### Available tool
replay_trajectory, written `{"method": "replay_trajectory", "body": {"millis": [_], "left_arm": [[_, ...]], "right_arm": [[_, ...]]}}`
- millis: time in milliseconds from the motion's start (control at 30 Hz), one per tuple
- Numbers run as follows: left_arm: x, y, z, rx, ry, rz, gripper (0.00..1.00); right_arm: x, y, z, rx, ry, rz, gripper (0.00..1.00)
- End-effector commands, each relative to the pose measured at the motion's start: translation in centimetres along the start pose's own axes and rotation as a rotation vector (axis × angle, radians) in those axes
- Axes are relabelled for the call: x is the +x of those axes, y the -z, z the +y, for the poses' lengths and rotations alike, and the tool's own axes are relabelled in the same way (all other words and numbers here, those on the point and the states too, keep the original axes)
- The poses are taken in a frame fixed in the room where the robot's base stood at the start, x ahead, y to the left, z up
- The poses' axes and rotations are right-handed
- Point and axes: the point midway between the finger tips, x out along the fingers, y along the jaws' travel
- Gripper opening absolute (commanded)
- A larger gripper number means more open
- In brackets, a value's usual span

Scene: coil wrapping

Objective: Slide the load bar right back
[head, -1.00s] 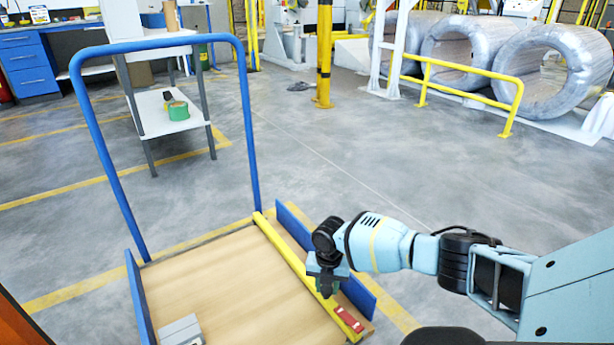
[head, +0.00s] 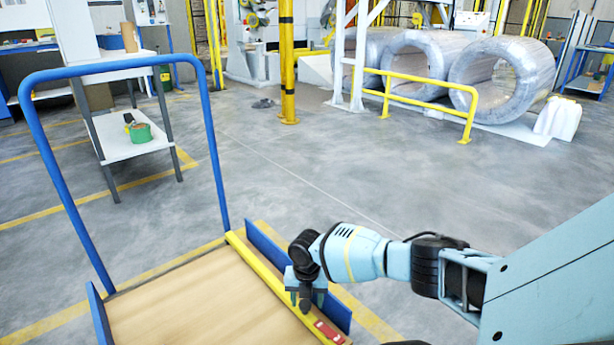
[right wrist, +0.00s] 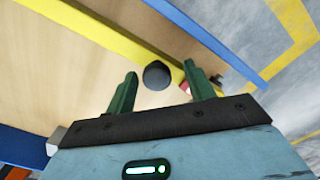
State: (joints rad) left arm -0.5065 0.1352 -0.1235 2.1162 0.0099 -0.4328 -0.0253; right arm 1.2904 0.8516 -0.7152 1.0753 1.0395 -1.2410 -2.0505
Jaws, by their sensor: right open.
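The yellow load bar (head: 262,273) lies along the right side of the wooden cart deck (head: 190,305), just inside the blue side rail (head: 272,247). A red-and-white patch (head: 328,331) marks its near end. My right gripper (head: 306,304) points down over the bar near that patch. In the right wrist view the bar (right wrist: 100,35) runs diagonally past the open green fingers of my right gripper (right wrist: 163,88). A dark round knob (right wrist: 156,74) shows between the fingers; I cannot tell whether they touch it. My left gripper is out of view.
The cart's blue push handle (head: 120,68) rises at the far end of the deck. A shelf with a green item (head: 140,132) stands behind it. A yellow guard rail (head: 430,92) fronts large wrapped coils (head: 500,75). Floor right of the cart is clear.

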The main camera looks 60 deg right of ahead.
Motion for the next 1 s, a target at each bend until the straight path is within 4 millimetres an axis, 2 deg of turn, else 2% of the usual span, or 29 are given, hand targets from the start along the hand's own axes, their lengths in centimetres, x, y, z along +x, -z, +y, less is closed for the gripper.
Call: {"method": "replay_trajectory", "body": {"millis": [167,400,600,1000], "left_arm": [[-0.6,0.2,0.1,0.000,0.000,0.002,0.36],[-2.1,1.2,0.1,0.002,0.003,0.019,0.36],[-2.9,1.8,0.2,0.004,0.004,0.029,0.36],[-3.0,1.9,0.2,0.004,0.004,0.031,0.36]], "right_arm": [[-1.2,0.0,0.1,-0.001,-0.004,0.000,0.54],[-5.2,-0.1,0.0,0.001,-0.003,-0.002,0.54],[-7.3,0.0,-0.1,0.000,-0.001,-0.001,0.54],[-7.8,0.0,-0.1,0.001,0.001,0.000,0.54]]}}
